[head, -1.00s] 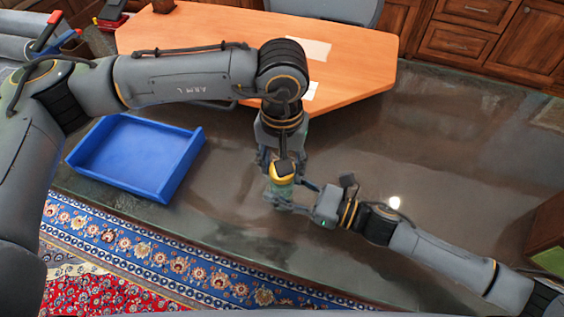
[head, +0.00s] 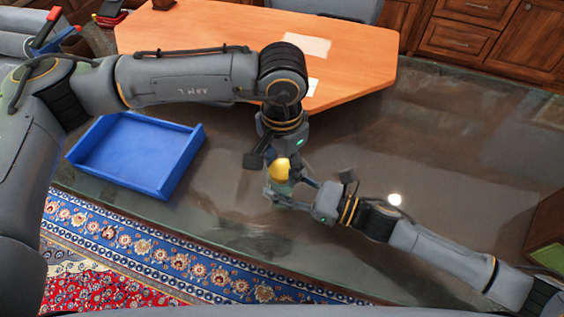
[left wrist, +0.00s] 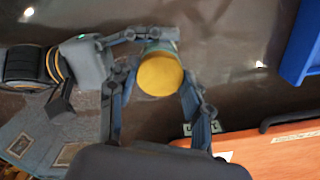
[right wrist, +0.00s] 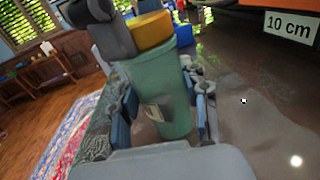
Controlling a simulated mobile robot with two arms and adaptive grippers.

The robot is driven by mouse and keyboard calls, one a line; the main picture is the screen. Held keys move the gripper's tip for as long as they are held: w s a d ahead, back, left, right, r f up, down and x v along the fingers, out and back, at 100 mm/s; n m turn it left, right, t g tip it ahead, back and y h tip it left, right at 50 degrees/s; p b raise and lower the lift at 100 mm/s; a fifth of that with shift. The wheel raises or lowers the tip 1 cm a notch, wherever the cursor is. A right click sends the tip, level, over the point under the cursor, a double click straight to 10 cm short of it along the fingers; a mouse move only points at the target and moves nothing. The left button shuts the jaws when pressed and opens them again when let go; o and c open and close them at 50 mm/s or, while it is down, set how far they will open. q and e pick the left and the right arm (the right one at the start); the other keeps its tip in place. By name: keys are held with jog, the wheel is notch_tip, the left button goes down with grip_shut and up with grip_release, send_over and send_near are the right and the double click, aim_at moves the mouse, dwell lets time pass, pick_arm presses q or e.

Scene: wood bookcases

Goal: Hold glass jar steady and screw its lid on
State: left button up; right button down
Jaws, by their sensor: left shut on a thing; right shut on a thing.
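The translucent green glass jar (right wrist: 160,95) stands upright in the right wrist view, with a yellow lid (right wrist: 151,31) on its top. In the head view the jar (head: 282,188) is small and partly hidden by my grippers, with the lid (head: 279,169) above it. My right gripper (head: 286,199) is shut around the jar's body from the right side. Its two fingers flank the jar in the right wrist view. My left gripper (left wrist: 158,100) comes from above and is shut on the lid, with one finger on each side. I cannot tell how far the thread is engaged.
A blue open tray (head: 138,157) lies on the dark glossy surface to the left. An orange-topped table (head: 345,55) stands behind the jar. A patterned rug (head: 150,250) lies in front. The dark surface right of the jar is largely clear.

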pick_arm(q)
jog(key=m, duration=0.4)
jog(key=o, duration=1.1)
jog(key=shift+c, duration=0.2)
jog(key=shift+r, duration=0.15)
jog(key=shift+r, duration=2.15)
jog(key=shift+c, duration=0.4)
